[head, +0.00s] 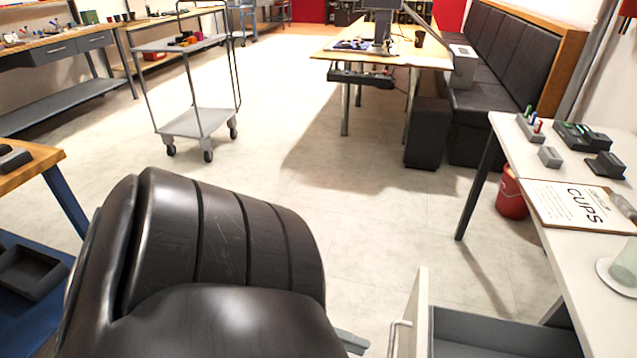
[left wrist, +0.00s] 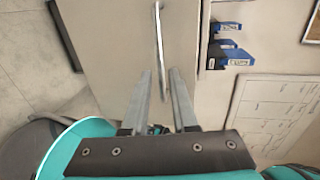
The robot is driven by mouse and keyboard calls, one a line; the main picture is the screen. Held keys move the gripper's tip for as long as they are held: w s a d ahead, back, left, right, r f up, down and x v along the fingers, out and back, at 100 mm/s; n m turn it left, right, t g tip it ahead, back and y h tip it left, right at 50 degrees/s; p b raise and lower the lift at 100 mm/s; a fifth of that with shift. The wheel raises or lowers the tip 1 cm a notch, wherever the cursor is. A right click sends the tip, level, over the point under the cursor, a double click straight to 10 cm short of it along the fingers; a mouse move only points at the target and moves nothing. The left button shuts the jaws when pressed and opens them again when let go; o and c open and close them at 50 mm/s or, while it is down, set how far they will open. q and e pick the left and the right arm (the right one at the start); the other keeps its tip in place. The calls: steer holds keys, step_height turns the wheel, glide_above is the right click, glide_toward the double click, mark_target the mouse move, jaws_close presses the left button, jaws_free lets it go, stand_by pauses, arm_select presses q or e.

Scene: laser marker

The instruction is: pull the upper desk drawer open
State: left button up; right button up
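The desk drawer (head: 490,335) stands pulled out at the bottom right of the head view, its grey inside showing behind a pale front panel. Its metal bar handle (head: 396,338) is on the front's left side. In the left wrist view the handle (left wrist: 161,50) is a bar running lengthwise on the pale drawer front (left wrist: 110,45). My left gripper (left wrist: 160,74) is open, with the handle appearing between its two fingers and a gap on each side. In the head view only a grey finger (head: 352,342) shows, just left of the handle. My right gripper is out of view.
The white desk (head: 560,170) carries a clipboard marked CUPS (head: 580,206) and small grey blocks. A red bucket (head: 511,195) stands beneath it. A grey cart (head: 197,123) stands farther back. Floor between is clear. Blue items (left wrist: 228,50) show beside the drawer front.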

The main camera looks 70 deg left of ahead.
arm_select(q)
steer(key=v, duration=0.7)
steer(key=shift+s+a, duration=0.1)
steer(key=shift+a, duration=0.05)
